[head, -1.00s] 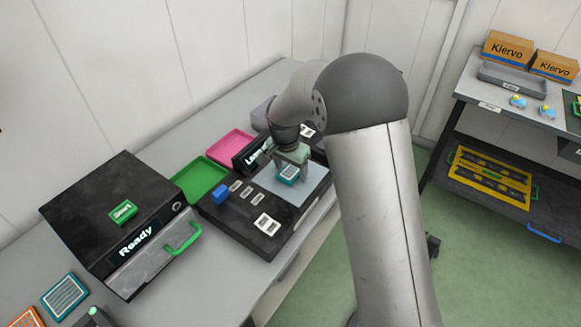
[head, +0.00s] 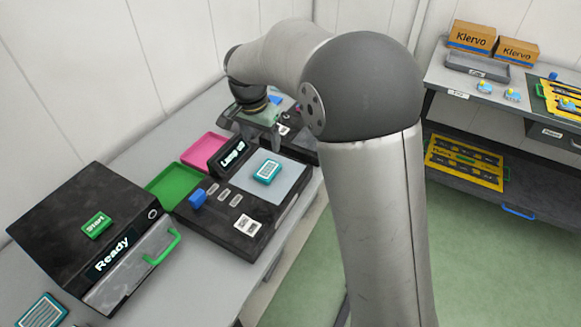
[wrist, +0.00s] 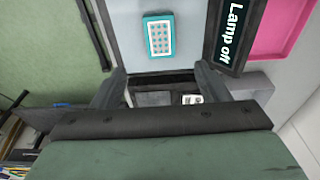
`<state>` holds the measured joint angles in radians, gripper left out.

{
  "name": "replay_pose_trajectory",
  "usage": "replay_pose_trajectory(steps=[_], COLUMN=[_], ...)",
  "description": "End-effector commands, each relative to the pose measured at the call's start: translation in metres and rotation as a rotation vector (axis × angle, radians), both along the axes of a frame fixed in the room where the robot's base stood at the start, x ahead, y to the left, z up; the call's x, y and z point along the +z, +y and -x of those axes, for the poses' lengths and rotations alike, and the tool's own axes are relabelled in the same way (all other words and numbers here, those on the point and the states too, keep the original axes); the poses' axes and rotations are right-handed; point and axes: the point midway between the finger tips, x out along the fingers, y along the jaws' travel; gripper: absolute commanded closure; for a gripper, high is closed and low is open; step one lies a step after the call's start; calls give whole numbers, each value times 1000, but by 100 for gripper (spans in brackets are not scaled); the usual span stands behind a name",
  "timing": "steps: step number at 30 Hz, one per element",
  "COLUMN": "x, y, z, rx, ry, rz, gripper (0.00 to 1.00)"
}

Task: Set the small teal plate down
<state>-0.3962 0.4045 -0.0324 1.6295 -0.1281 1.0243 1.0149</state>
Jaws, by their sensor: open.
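The small teal plate (head: 267,172), with a grid of pale wells, lies flat on the light grey pad (head: 284,187) of the black device. In the wrist view the plate (wrist: 159,36) lies on the pad, apart from my fingers. My gripper (head: 259,133) is open and empty, above and behind the "Lamp off" display. In the wrist view the two fingers of my gripper (wrist: 160,88) stand apart with nothing between them.
The "Lamp off" display (head: 232,155) stands beside the pad. The black "Ready" box (head: 75,220) is at left.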

Motion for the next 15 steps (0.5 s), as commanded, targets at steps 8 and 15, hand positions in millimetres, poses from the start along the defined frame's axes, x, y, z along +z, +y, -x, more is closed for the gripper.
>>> replay_pose_trajectory(steps=[8,15], x=[15,18], y=[-41,-130], z=[39,177], rx=[82,366], ry=[24,80], rz=[-5,-24], gripper=[32,32])
